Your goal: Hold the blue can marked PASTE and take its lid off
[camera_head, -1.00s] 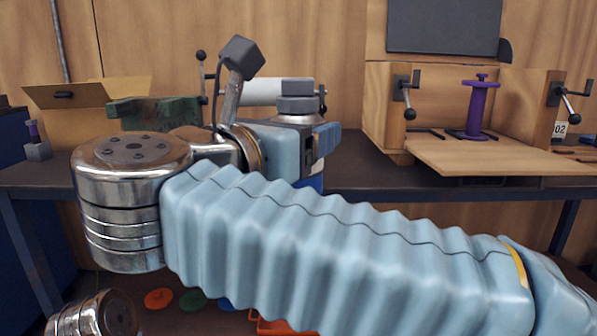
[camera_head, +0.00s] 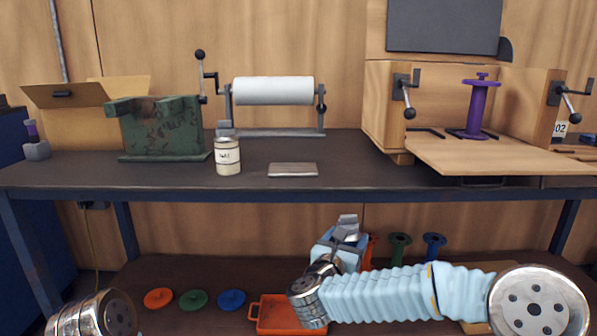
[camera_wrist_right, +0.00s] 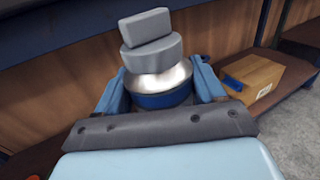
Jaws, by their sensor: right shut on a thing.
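My right gripper (camera_head: 345,240) is in front of the bench, below the bench top. In the right wrist view its two blue fingers (camera_wrist_right: 160,90) are closed on the sides of a blue can (camera_wrist_right: 162,99). The can's top is shiny silver (camera_wrist_right: 160,78). Two grey pieces (camera_wrist_right: 150,45) sit stacked above the silver top. The can's marking is not visible, and its lower part is hidden by the gripper. In the head view the can is mostly hidden. My left gripper is out of view.
On the bench stand a green clamp block (camera_head: 165,128), a pale jar (camera_head: 228,157), a flat grey plate (camera_head: 293,170) and a white roller (camera_head: 273,91). A wooden box with a purple spool (camera_head: 476,108) is at right. An orange tray (camera_head: 280,314) is below.

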